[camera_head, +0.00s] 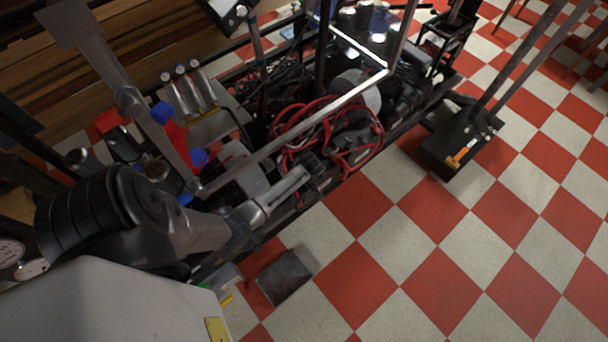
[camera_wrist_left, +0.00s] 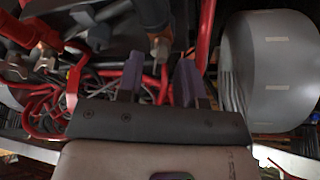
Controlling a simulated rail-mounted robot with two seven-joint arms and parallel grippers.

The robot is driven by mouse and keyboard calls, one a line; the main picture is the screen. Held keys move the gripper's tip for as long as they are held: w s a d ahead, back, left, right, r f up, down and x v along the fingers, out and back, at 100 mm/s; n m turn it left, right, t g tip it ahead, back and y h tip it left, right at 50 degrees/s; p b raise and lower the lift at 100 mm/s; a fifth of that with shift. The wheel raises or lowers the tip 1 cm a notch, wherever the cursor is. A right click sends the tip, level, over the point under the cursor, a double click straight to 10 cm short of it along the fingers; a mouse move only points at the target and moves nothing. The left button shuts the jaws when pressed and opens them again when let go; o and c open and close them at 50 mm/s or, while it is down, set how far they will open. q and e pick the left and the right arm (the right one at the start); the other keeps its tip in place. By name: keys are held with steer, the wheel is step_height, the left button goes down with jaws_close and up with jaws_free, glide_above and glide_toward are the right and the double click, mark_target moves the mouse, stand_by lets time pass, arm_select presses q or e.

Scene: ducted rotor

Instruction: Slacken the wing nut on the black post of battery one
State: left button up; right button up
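My left gripper (camera_head: 312,168) reaches into the open frame full of red and black cables in the head view. In the left wrist view its two purple-grey fingers (camera_wrist_left: 160,78) stand apart. A small upright fitting with a brownish top (camera_wrist_left: 160,45) shows in the gap between them, and I see no finger closed on it. I cannot tell which fitting carries the wing nut of battery one's black post. My right gripper is not in view.
Red cables (camera_wrist_left: 130,80) crowd around the fingers. A large grey cylinder (camera_wrist_left: 275,65) stands close on the right in the wrist view. A metal frame bar (camera_head: 290,130) crosses above the cables in the head view. The checkered floor (camera_head: 450,250) to the right is mostly clear.

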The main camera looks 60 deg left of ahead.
arm_select(q)
steer(key=shift+a+f, duration=0.1)
steer(key=shift+f, duration=0.15)
jaws_close()
stand_by(0.3)
